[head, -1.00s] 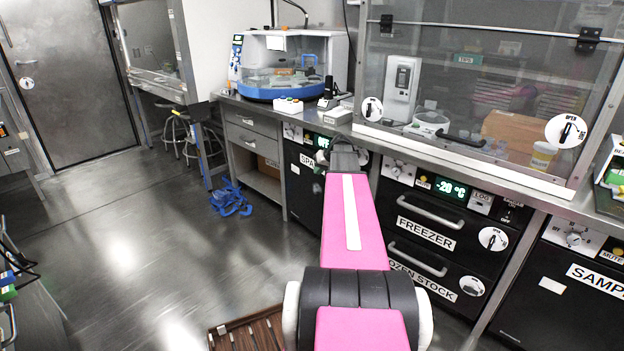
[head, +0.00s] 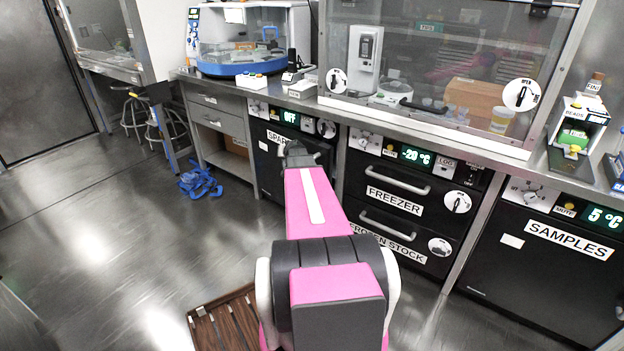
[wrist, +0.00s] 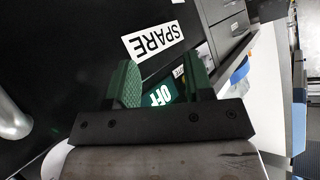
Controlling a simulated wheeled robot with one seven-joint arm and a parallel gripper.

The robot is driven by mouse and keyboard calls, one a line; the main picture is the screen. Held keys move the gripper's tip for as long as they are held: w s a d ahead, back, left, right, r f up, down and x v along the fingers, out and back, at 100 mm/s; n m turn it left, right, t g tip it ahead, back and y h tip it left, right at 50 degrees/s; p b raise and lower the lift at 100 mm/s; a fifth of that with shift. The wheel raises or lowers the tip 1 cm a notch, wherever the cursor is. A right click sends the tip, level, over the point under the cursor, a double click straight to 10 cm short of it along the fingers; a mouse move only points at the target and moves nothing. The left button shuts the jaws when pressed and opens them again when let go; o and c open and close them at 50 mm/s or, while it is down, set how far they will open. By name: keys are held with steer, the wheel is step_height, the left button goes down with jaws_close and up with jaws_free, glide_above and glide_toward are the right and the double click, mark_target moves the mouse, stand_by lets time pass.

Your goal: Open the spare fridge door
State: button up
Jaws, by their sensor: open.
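The spare fridge (head: 268,160) is a black unit under the counter, left of the freezer, with a display reading OFF. Its door looks closed. My gripper (head: 297,150) is in front of the upper part of its door and hides part of the label and door. In the wrist view, my gripper (wrist: 163,80) is open, its green fingers apart with nothing between them. The SPARE label (wrist: 153,40) and the OFF display (wrist: 163,95) show beyond the fingers. A silver bar (wrist: 12,118) lies at the left edge; I cannot tell which unit it belongs to.
The freezer drawers (head: 400,190) stand right of the spare fridge, and the samples fridge (head: 545,260) further right. Blue straps (head: 200,182) lie on the floor at left. A brown slatted mat (head: 225,325) lies near my base.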

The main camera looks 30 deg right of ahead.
steer(key=s+f+m+g+h, duration=0.3)
steer(key=s+f+m+h, duration=0.4)
steer(key=s+f+h, duration=0.65)
steer(key=x, duration=1.1)
steer(key=shift+r+h, duration=0.4)
steer(key=shift+h, duration=0.05)
steer(key=shift+w+d, duration=0.1)
steer(key=shift+d, duration=0.05)
jaws_close()
